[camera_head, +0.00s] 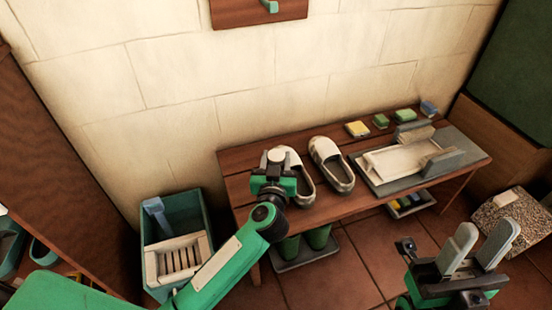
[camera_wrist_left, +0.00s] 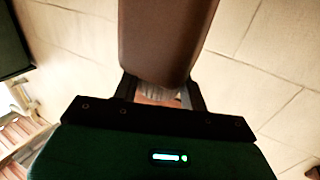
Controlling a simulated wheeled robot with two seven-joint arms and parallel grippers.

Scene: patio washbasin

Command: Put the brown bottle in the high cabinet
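In the left wrist view a smooth brown object, which I take to be the brown bottle (camera_wrist_left: 167,38), fills the space between the two fingers of my left gripper (camera_wrist_left: 162,92). The gripper appears shut on it. In the head view the left gripper (camera_head: 274,160) is over the bench near the white shoes; I cannot make out the bottle there. My right gripper (camera_head: 478,248) is open and empty at lower right, above the floor. A tall brown wooden panel (camera_head: 55,150) stands at the left; I cannot tell if it is the high cabinet.
A wooden bench (camera_head: 240,190) stands along the wall with white shoes (camera_head: 331,164), a grey tray (camera_head: 470,148) and several sponges (camera_head: 357,129). A green bin (camera_head: 178,206) with a white crate (camera_head: 178,260) stands left of it. Green boots (camera_head: 319,237) are under the bench.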

